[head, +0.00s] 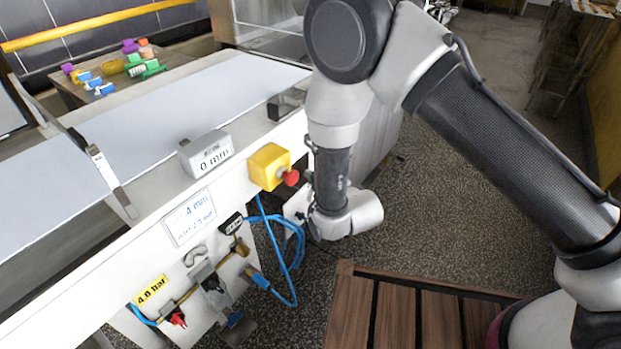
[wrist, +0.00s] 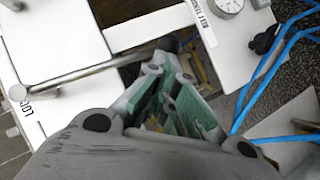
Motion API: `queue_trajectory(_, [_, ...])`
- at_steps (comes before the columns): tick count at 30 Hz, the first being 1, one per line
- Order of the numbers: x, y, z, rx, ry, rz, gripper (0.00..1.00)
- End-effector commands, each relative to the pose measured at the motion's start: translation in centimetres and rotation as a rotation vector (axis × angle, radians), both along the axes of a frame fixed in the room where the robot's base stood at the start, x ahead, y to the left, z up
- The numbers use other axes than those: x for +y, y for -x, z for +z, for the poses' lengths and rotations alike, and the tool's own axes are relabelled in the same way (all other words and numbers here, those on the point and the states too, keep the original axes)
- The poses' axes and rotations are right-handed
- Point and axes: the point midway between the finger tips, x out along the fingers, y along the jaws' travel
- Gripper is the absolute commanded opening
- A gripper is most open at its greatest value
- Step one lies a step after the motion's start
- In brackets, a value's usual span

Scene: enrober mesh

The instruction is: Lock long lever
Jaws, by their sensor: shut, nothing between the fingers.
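A long silver lever (wrist: 85,76) runs across the wrist view, from a round pivot at the left up to a dark knob (wrist: 170,43) near the middle. A label beginning "LOC" (wrist: 22,103) is beside the pivot end. My gripper (wrist: 168,72) is shut and empty, with green pads between its grey fingers. Its tips appear just below the knob in the picture; I cannot tell whether they touch it. In the head view my arm reaches down beside the machine's end, and I cannot make out the lever or the fingertips there.
The white conveyor machine (head: 80,265) carries a yellow box with a red button (head: 269,167) near my wrist. Blue hoses (head: 287,262) hang below it and also show right of my gripper. A slatted wooden platform (head: 396,318) stands at front; speckled floor is open behind.

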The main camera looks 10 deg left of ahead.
Motion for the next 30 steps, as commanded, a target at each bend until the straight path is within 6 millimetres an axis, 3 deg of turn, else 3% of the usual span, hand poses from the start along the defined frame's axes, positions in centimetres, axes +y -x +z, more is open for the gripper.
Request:
queue_trajectory(9, [-0.5,-1.2,-0.4,0.004,-0.003,0.000,0.00])
queue_trajectory(30, [-0.3,-1.5,-0.1,0.005,-0.003,0.000,0.00])
